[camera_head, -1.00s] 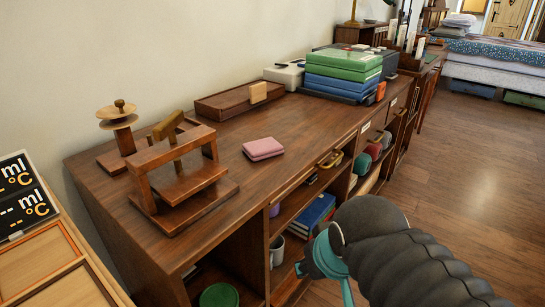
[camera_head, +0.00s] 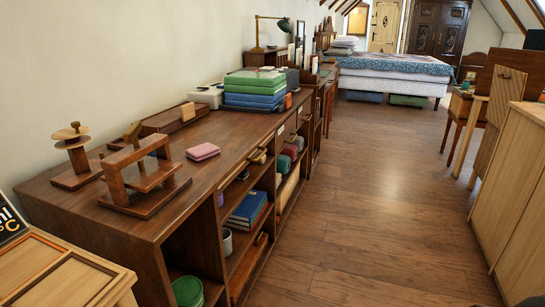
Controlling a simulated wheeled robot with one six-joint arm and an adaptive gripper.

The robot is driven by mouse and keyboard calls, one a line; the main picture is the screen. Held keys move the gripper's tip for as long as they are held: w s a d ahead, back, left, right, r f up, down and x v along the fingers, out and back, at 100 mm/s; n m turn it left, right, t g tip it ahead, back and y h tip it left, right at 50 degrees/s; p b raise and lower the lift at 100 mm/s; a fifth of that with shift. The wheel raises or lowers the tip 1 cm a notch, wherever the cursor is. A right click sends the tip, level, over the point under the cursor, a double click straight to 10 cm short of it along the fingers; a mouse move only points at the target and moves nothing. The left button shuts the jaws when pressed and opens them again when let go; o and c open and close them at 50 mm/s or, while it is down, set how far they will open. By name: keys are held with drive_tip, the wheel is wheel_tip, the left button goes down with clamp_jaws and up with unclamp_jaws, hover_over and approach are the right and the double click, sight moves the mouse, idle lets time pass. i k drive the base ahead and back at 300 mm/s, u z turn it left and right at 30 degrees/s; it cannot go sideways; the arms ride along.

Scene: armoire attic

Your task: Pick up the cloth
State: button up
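A folded pink cloth (camera_head: 203,151) lies flat on top of the long dark wooden cabinet (camera_head: 228,133), near its front edge. It sits to the right of a wooden frame-like press (camera_head: 145,180) and in front of a wooden tray with a block. Nothing touches it. My gripper is outside the view, so its distance from the cloth and its state do not show.
Stacked green and blue boxes (camera_head: 254,87) stand farther back on the cabinet. A wooden spindle stand (camera_head: 75,155) is at its left. Open shelves below hold books (camera_head: 248,208) and a mug. The floor (camera_head: 370,190) is clear; a light wooden cabinet (camera_head: 520,190) stands at right.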

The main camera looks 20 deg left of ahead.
sight(198, 153)
drive_tip(key=z, duration=0.35)
drive_tip(key=i, duration=1.8)
drive_tip(key=u, duration=1.6)
drive_tip(key=i, duration=0.7)
drive_tip(key=u, duration=0.7)
